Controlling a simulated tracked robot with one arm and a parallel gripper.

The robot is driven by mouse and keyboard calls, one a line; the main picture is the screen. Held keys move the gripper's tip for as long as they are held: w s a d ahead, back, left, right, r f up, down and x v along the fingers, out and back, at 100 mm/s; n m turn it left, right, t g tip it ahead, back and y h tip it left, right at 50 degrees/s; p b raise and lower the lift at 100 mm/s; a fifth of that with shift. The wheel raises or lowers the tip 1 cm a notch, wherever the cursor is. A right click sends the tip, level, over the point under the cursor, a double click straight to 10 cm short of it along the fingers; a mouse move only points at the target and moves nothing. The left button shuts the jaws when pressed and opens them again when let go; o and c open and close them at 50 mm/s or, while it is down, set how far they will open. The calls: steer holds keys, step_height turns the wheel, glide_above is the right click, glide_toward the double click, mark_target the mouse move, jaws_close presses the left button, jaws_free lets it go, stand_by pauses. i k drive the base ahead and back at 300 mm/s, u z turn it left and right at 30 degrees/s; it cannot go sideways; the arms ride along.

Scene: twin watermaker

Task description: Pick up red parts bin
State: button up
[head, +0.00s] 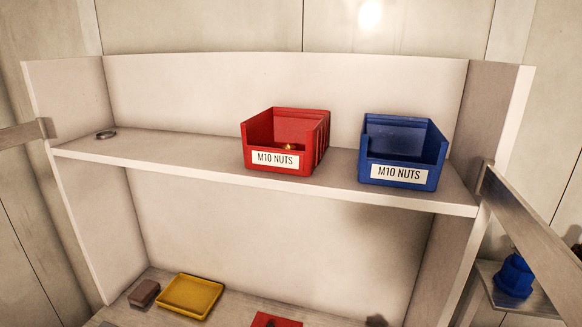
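The red parts bin (312,147) stands upright on the upper shelf, right of the middle, in the head view. It is open at the top, with a low front that bears a white label reading "M10 NUTS". A small brass-coloured piece (289,147) shows inside it; the rest of its floor is mostly hidden by the front wall. My gripper is not in view, and nothing is seen touching the bin.
A blue bin (437,157), also labelled "M10 NUTS", stands right of the red one with a gap between. A metal ring (105,135) lies at the upper shelf's left (180,152). Below are a yellow tray (190,296), a brown block (144,293) and a cut-off red item (275,321).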

mark_target(264, 135)
steer(key=k, duration=0.95)
steer(key=u, duration=1.4)
steer(key=i, duration=1.1)
steer(key=z, duration=1.55)
steer(key=i, duration=1)
steer(key=u, duration=0.1)
